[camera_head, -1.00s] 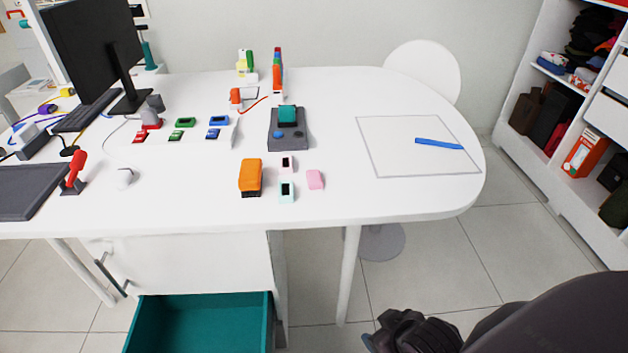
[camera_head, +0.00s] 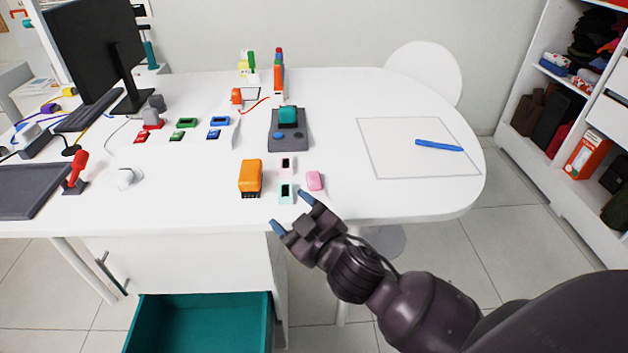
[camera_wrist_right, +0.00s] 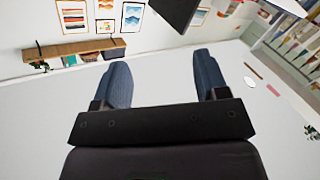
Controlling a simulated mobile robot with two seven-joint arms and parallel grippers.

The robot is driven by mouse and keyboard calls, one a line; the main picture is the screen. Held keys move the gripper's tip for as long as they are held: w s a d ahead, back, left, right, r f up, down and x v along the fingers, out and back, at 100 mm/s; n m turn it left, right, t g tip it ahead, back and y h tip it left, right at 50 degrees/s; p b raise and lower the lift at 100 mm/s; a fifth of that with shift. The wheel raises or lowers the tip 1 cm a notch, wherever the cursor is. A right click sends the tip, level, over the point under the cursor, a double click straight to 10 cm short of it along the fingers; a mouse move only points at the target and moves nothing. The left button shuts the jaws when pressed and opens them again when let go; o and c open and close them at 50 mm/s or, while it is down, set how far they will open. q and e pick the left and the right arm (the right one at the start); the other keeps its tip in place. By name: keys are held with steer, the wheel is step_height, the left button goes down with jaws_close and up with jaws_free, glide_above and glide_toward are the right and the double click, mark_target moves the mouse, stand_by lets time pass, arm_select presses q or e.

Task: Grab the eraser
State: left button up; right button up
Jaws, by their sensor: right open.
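A small pink block, which looks like the eraser (camera_head: 314,181), lies on the white table near its front edge in the head view. My right gripper (camera_head: 290,211) is open and empty at the table's front edge, just in front of and slightly left of the pink block and apart from it. Its blue fingertips point up and left. In the right wrist view my right gripper (camera_wrist_right: 162,75) has its two fingers spread with nothing between them. I cannot make out the pink block there. My left gripper is not in view.
An orange stapler-like block (camera_head: 250,178) stands further left. A grey device (camera_head: 288,137) is behind. An open teal drawer (camera_head: 205,325) is below the table.

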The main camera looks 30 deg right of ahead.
steer(key=w+a+r+n+g+y, duration=0.25)
steer(key=a+r+n+y, duration=0.35)
steer(key=a+n+y, duration=0.4)
steer(key=n+g+h, duration=1.3)
steer(key=n+g, duration=0.2)
glide_above(314, 179)
steer(key=f, duration=0.3)
steer(key=a+f, duration=0.1)
steer(key=f, duration=0.1)
steer(key=shift+s+f+b, duration=0.3)
steer(key=f, duration=0.2)
steer(key=d+f, duration=0.1)
steer(key=f, duration=0.1)
steer(key=shift+w+d+f+b, duration=0.1)
steer(key=shift+w+b, duration=0.25)
steer(key=shift+f, duration=0.5)
